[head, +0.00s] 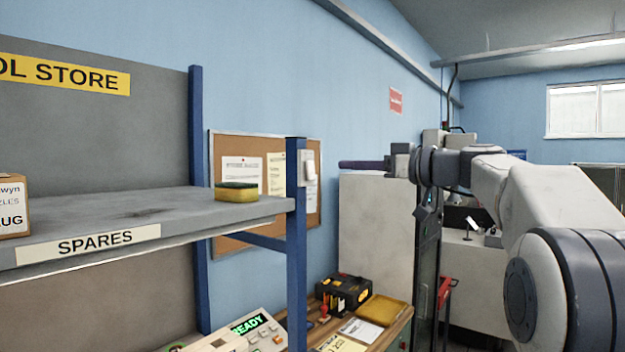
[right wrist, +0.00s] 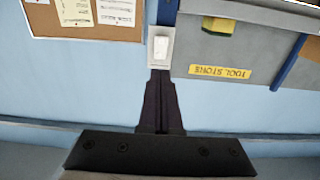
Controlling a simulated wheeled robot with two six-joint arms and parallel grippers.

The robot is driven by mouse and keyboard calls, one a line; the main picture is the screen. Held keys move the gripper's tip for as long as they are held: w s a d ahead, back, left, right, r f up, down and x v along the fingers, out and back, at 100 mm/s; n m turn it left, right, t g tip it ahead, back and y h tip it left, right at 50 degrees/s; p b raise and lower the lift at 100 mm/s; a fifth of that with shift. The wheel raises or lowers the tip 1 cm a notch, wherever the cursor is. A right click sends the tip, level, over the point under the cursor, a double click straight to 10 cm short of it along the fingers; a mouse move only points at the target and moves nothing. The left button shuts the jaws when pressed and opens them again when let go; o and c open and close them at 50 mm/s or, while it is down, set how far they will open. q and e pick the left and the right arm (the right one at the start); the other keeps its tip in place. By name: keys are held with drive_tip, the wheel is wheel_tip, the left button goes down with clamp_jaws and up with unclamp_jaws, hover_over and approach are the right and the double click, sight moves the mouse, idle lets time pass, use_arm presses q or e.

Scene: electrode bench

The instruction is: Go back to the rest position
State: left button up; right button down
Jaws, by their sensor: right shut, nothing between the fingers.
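My right gripper (head: 343,164) reaches in from the right in the head view, with its dark fingers pointing left. It is shut and empty. A white wall-type switch (head: 308,167) sits on the blue shelf post (head: 296,230), just left of the fingertips, and a gap shows between them. In the right wrist view the closed fingers (right wrist: 160,78) point up at the lower edge of the white switch (right wrist: 160,48). My left gripper is not in view.
A grey shelf (head: 120,222) on the left holds a yellow-green sponge (head: 237,192) and a box (head: 12,206). A corkboard (head: 230,150) hangs behind the post. Below stands a bench with a black-yellow case (head: 343,294) and a yellow tray (head: 382,310). Open air surrounds my right gripper.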

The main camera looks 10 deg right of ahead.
drive_tip(key=shift+s+d, duration=0.15)
drive_tip(key=shift+s, duration=0.1)
drive_tip(key=s+a+f+m+g+h, duration=0.1)
drive_tip(key=s+a+f+g, duration=0.4)
drive_tip(key=a+f, duration=0.6)
drive_tip(key=s+a+f+m+g+h, duration=0.1)
drive_tip(key=s+a+f+g, duration=0.3)
drive_tip(key=a+f, duration=0.7)
drive_tip(key=s+d+f+n+g+h, duration=0.1)
drive_tip(key=s+f+g+h, duration=0.4)
drive_tip(key=s+f, duration=1.8)
drive_tip(key=s+d+h, duration=0.1)
drive_tip(key=s+h, duration=0.1)
drive_tip(key=h, duration=0.1)
drive_tip(key=shift+s+d+f+n, duration=0.15)
drive_tip(key=shift+s+d+n, duration=0.1)
drive_tip(key=shift+s+n, duration=0.1)
